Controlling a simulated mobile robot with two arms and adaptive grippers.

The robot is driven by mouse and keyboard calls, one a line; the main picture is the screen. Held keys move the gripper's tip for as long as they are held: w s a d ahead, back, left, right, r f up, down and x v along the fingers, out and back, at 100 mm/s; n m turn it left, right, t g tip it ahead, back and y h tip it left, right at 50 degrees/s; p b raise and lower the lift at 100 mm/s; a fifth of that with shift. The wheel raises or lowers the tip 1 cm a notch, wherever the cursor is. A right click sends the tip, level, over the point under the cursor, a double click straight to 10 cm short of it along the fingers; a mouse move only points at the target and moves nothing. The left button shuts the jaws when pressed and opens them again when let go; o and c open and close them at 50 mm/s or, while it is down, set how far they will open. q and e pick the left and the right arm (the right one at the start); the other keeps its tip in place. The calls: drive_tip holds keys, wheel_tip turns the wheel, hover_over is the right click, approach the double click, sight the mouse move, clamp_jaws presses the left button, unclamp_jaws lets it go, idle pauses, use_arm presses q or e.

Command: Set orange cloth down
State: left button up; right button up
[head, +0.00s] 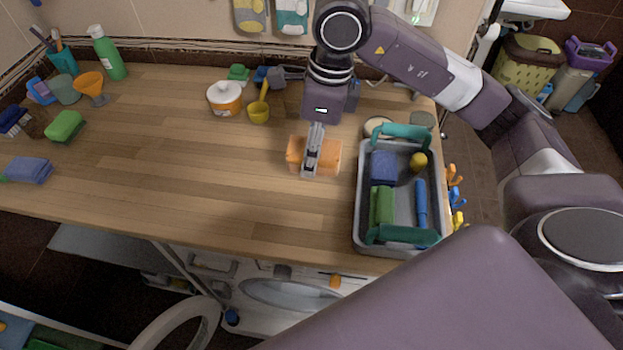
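The orange cloth (330,158) is a folded block at the middle of the wooden counter, just left of the grey caddy. My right gripper (313,165) comes down on it from above, its fingers narrow across the cloth's middle, and looks shut on it. Orange shows on both sides of the fingers. The cloth is on or very close to the counter top; I cannot tell whether it touches. The fingers hide part of the cloth. My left gripper is not in view.
The grey caddy (362,205) with teal handles holds blue and green items and a yellow one. A yellow ladle (259,110) and a white-orange pot (225,98) stand behind. A green sponge (65,126) and blue cloth (28,170) lie left. The counter's (180,170) left-middle is clear.

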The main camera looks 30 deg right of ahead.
wheel_tip(320, 180, down, 10)
drive_tip(key=shift+p, duration=0.6)
drive_tip(key=o, duration=1.1)
drive_tip(key=r, duration=0.4)
drive_tip(key=r+b, duration=0.1)
drive_tip(key=r, duration=0.3)
drive_tip(key=s+d+r, duration=0.1)
drive_tip(key=r, duration=0.3)
drive_tip(key=shift+s+d+b, duration=0.1)
drive_tip(key=shift+b, duration=0.2)
